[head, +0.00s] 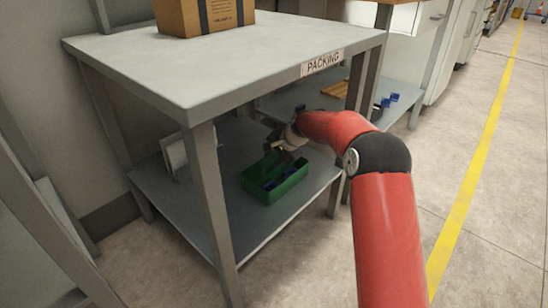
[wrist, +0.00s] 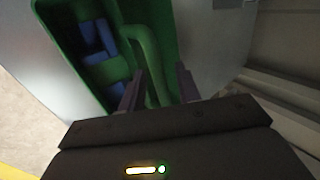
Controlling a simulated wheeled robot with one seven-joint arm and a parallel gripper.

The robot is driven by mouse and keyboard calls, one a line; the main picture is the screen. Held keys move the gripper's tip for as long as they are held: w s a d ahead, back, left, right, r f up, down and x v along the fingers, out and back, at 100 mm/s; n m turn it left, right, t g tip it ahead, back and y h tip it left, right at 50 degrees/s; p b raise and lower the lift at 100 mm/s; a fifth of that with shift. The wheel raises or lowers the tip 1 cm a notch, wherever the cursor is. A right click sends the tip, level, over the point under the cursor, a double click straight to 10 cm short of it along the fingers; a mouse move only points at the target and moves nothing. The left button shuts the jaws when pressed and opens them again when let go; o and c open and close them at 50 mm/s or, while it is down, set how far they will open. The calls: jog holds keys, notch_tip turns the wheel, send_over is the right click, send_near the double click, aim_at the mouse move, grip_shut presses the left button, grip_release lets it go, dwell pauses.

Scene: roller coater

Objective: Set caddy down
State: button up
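The caddy is an open green box (head: 287,187) with blue items inside. It sits on the lower shelf (head: 240,215) of the packing table and appears upright. In the wrist view, the caddy's green rim (wrist: 72,62) and blue contents (wrist: 97,42) show, with its curved green handle (wrist: 150,62) running between my fingers. My gripper (wrist: 160,88) is at the handle, its fingers apart on either side with a gap visible at the right finger. In the head view my gripper (head: 276,150) is just above the caddy, partly dark.
The grey tabletop (head: 225,62) is close above my arm, with a cardboard box (head: 205,14) on it. A table leg (head: 212,205) stands at the front. White panels (head: 174,155) lean at the shelf's left. Blue parts (head: 388,100) lie on another shelf behind.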

jog(key=shift+r, duration=0.25)
jog(key=s+d+r+n+h+p, duration=0.1)
jog(key=s+d+r, duration=0.4)
jog(key=s+r, duration=0.25)
jog(key=s+d+r+n+h+p, duration=0.1)
jog(key=s+d+r, duration=0.4)
jog(key=r, duration=0.4)
jog(key=s+d+r+n+t+h, duration=0.1)
jog(key=s+d+r+n+h, duration=0.2)
jog(key=s, duration=1.1)
jog(key=s+d+f+n, duration=0.1)
jog(key=s+d, duration=0.3)
jog(key=s, duration=0.6)
jog(key=s+d+f+n, duration=0.1)
jog(key=s+d, duration=0.3)
jog(key=s, duration=0.5)
jog(key=shift+s+f+n, duration=0.3)
jog(key=shift+s+f, duration=0.05)
jog(key=shift+f, duration=0.2)
jog(key=shift+d, duration=0.1)
